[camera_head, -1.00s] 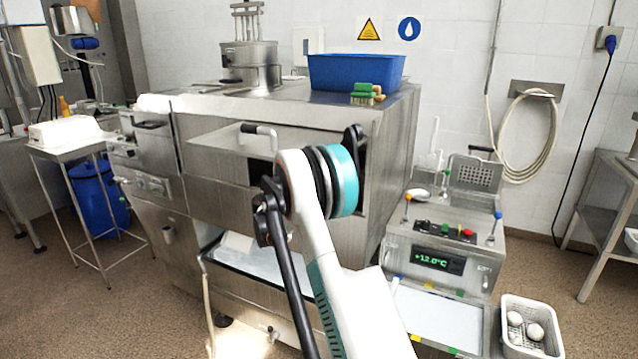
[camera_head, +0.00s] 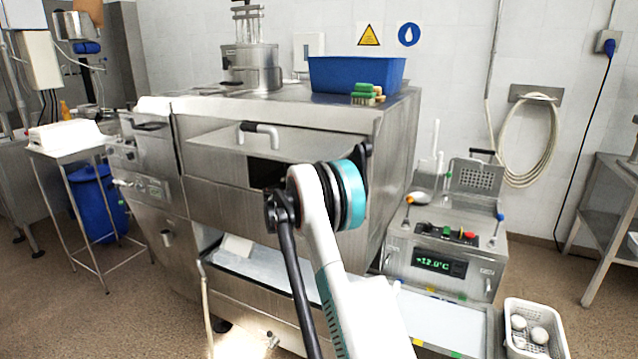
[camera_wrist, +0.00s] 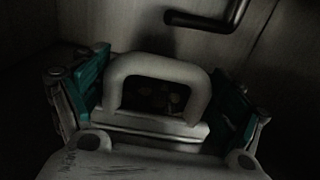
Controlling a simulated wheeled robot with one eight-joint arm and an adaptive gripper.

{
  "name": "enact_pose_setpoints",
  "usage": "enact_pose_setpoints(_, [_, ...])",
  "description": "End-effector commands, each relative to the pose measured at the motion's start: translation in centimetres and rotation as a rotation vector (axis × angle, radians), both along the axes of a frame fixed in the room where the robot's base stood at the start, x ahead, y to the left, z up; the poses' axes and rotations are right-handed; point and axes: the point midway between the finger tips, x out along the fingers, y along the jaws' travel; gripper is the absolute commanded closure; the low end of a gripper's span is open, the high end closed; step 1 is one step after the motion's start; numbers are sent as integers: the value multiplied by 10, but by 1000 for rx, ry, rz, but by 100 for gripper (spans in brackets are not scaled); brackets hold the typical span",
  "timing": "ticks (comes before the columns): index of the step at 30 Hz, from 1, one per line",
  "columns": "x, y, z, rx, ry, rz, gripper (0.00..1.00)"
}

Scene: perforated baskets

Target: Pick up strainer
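In the wrist view, my gripper (camera_wrist: 160,88) has its two teal-padded fingers spread wide. A pale arched handle (camera_wrist: 160,66) stands between them, on a light ledge. The fingers flank it, and the dark picture does not clearly show contact. No perforations show around this handle, so I cannot confirm that it belongs to the strainer. In the head view my gripper is hidden behind my arm, near the dark opening of the steel machine (camera_head: 275,205). A perforated metal basket (camera_head: 474,178) with a dark handle is at the back of the small control unit on the right.
A dark bent bar (camera_wrist: 213,20) is above the handle in the wrist view. A blue tub (camera_head: 355,73) and a green brush (camera_head: 363,89) sit on the machine top. The control unit (camera_head: 440,262) and a white basket (camera_head: 532,345) are at right. Open floor shows at left.

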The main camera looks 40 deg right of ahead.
Motion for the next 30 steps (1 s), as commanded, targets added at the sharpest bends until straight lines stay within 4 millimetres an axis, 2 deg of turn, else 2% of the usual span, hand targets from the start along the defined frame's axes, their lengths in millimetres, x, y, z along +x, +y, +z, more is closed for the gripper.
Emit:
enact_pose_setpoints(1, [0, 0, 0, 0, 0, 0, 43])
enact_pose_setpoints(3, [0, 0, 0, 0, 0, 0, 59])
enact_pose_setpoints(14, [0, 0, 5, 0, 0, 0, 59])
enact_pose_setpoints(17, [0, 0, 13, 0, 0, 0, 59])
enact_pose_setpoints(23, [0, 0, 41, 0, 0, 0, 59])
enact_pose_setpoints(30, [-21, 55, 39, 0, 0, 4, 59])
